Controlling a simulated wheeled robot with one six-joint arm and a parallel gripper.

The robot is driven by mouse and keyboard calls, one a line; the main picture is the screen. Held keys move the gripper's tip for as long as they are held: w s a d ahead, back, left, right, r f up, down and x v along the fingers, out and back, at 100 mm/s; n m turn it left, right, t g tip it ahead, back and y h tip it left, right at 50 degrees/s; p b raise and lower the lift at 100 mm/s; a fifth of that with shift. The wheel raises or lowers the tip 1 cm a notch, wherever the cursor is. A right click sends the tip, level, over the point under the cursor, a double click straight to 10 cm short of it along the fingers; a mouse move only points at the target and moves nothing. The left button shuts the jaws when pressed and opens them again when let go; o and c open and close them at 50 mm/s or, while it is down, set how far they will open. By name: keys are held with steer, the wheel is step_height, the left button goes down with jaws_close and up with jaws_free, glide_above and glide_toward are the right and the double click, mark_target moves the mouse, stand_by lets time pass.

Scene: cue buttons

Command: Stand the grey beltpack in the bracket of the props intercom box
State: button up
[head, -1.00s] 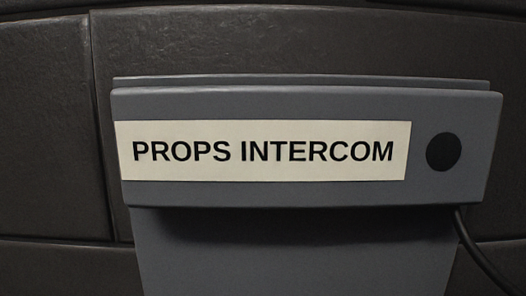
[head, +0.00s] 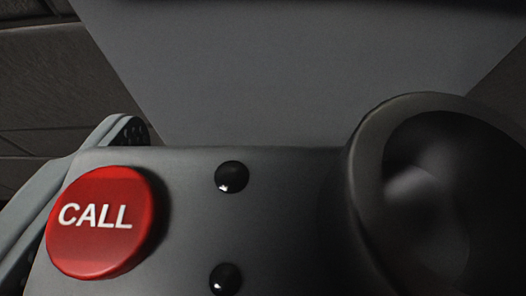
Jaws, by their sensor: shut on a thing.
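The grey beltpack (head: 265,210) fills the lower part of the head view, close to the camera. It has a red CALL button (head: 100,222), two small black studs and a large dark round knob (head: 430,200) at the right. My gripper (head: 122,133) shows one grey finger with a dotted black pad along the beltpack's left side. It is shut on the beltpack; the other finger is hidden. The grey lower panel of the props intercom box (head: 300,75) stands behind and above. The bracket is not clearly visible, and I cannot tell whether the beltpack touches it.
A dark padded wall (head: 55,85) shows to the left of the panel and a little at the right edge. The top of the view is dark, under the box's upper part. The label is out of view.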

steer(key=shift+f, duration=1.65)
steer(key=shift+s+f, duration=0.15)
steer(key=shift+s, duration=0.05)
steer(key=shift+f, duration=3.7)
stand_by(1.9)
steer(key=o, duration=1.1)
